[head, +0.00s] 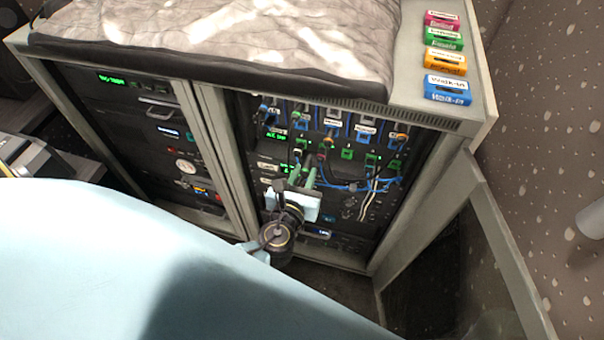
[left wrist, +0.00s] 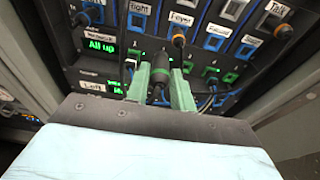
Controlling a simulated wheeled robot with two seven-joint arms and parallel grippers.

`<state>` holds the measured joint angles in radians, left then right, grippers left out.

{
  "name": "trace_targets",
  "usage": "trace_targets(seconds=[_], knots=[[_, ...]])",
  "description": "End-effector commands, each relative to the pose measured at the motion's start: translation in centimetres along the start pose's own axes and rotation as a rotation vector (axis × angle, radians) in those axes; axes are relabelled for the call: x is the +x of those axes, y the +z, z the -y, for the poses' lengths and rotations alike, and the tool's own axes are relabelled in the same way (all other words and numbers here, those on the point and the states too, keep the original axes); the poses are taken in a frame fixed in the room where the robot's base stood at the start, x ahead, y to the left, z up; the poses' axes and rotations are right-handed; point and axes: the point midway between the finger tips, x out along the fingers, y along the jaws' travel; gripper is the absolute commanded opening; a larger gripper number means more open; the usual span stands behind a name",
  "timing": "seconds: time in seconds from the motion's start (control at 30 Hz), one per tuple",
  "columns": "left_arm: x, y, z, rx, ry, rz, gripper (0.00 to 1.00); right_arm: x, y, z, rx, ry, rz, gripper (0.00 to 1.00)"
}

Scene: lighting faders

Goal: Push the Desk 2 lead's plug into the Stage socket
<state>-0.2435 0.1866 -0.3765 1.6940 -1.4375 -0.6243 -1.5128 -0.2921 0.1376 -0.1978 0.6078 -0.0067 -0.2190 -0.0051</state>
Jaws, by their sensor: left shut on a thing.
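My left gripper (head: 305,172) reaches into the right-hand rack bay, in front of the patch panel (head: 335,130). In the left wrist view its green fingers (left wrist: 162,88) are shut on a dark plug (left wrist: 160,66) with a lead running down between them. The plug points up the panel at the green-marked row; I cannot tell whether its tip is in a socket. Labelled sockets run along the panel's upper row, with "Right" (left wrist: 138,8) and "Foyer" (left wrist: 181,18) readable. I cannot make out a Stage or Desk 2 label. My right gripper is not in view.
An open cabinet door (head: 505,255) stands at the right. Coloured labelled blocks (head: 447,90) lie on the cabinet top, beside a grey cloth (head: 230,35).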

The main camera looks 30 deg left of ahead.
Motion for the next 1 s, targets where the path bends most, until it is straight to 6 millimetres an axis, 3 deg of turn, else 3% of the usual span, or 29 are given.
trace_targets(seconds=[1.0], knots=[[0.0,0.0,4.6,0.001,-0.001,0.0,0.0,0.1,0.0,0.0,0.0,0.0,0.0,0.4]])
